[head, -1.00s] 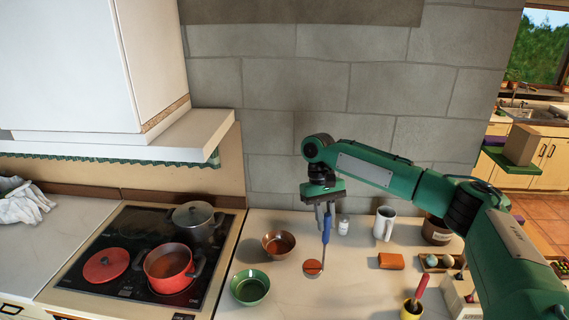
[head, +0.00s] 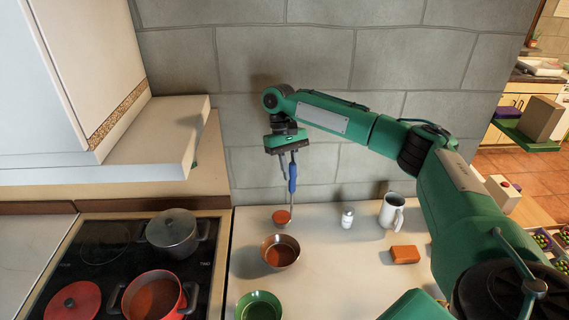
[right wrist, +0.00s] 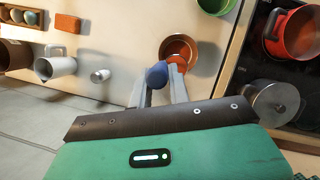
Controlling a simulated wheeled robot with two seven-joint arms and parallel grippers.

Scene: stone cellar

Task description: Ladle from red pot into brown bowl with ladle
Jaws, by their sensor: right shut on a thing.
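The red pot (head: 157,296) stands open on the hob with orange-red liquid inside. The brown bowl (head: 292,243) is on the counter right of the hob, with something reddish low inside. My right gripper (head: 292,160) is shut on the blue handle of the ladle (head: 292,180), which hangs upright. The ladle's cup holds orange-red liquid and appears just behind the brown bowl in the head view. In the right wrist view the ladle handle (right wrist: 157,74) is between the fingers (right wrist: 158,92), and the cup overlaps the rim of the brown bowl (right wrist: 180,40). My left gripper is not visible.
A green bowl (head: 259,306) stands in front of the brown bowl. A grey lidded pot (head: 172,232) and a red lid (head: 73,301) are on the hob. A white shaker (head: 347,218), a mug (head: 391,211) and an orange block (head: 405,254) stand to the right. The stone wall is close behind.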

